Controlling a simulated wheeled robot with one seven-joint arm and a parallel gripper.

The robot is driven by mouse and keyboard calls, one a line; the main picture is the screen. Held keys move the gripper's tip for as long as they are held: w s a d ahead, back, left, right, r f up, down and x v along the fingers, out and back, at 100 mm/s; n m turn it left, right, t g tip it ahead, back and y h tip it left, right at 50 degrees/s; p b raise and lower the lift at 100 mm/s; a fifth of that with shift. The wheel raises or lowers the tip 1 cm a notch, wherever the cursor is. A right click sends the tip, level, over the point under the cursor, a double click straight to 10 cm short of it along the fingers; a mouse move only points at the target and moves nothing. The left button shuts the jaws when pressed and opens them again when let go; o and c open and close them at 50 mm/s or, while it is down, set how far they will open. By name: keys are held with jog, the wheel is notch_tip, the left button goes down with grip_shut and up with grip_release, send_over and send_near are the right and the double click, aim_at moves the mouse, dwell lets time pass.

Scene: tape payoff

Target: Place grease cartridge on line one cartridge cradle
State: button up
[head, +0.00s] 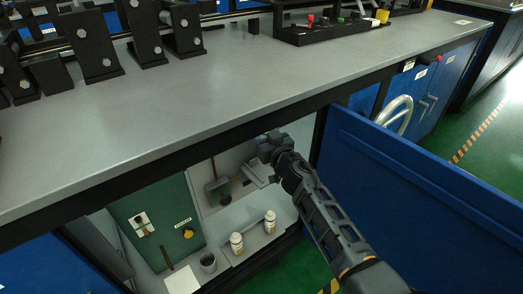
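Two small white cylinders with tan tops, possibly grease cartridges, stand upright on a pale ledge inside the open cabinet under the bench. One is the left cylinder (237,244), the other the right cylinder (270,222). My gripper (259,175) is in the cabinet opening, above and behind the right cylinder and apart from both. Pale finger-like parts show below its dark wrist, but their gap is unclear. I see nothing clearly held. I cannot pick out the line one cartridge cradle for certain.
A dark cup (208,262) stands left of the cylinders, by a green panel (160,225) with a yellow knob. The open blue door (420,190) is right of my arm. The benchtop (230,85) overhangs the cabinet; black brackets (97,45) and a button box (330,28) stand on it.

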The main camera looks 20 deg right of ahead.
jog(key=shift+f+b, duration=2)
jog(key=shift+f, duration=0.15)
jog(key=shift+w+r, duration=0.1)
jog(key=shift+w, duration=0.1)
jog(key=o, duration=0.7)
jog(key=shift+f, duration=0.25)
jog(key=o, duration=0.5)
jog(key=shift+c, duration=0.2)
jog(key=shift+r, duration=0.1)
